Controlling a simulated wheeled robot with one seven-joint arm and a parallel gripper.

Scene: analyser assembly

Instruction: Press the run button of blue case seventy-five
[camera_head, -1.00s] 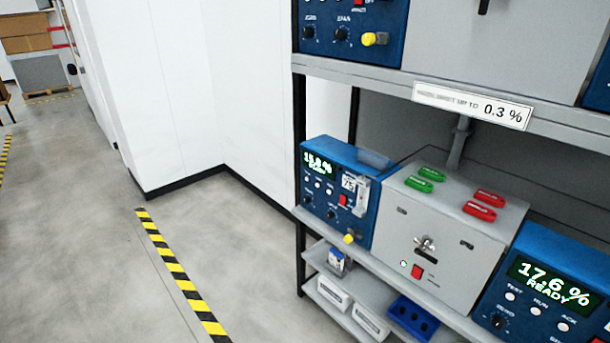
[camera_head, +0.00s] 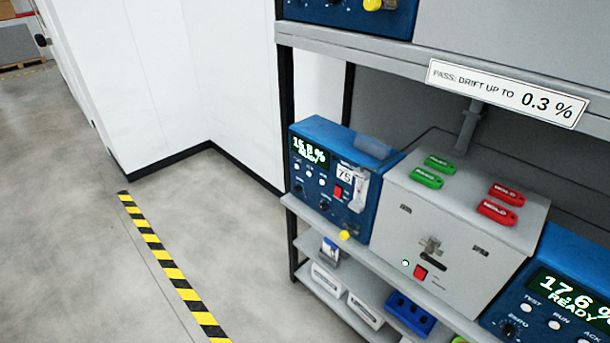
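Blue case seventy-five (camera_head: 335,222) stands at the left end of the middle shelf, with a "75" tag on its front. Its display (camera_head: 310,152) reads about 15.8 % READY, slightly blurred. Below the display is a row of small white buttons (camera_head: 309,174); their labels are too small to read, so I cannot tell the run button by its label here. A red switch (camera_head: 338,191) and dark knobs sit beside and below them. My gripper is not in view.
A grey box (camera_head: 455,215) with green and red tags adjoins the case on the right. Another blue case (camera_head: 550,290) reads 17.6 % READY, with TEST, RUN and ACK buttons. The upper shelf edge (camera_head: 350,52) overhangs. Floor left of the shelf is clear, with a striped line (camera_head: 165,260).

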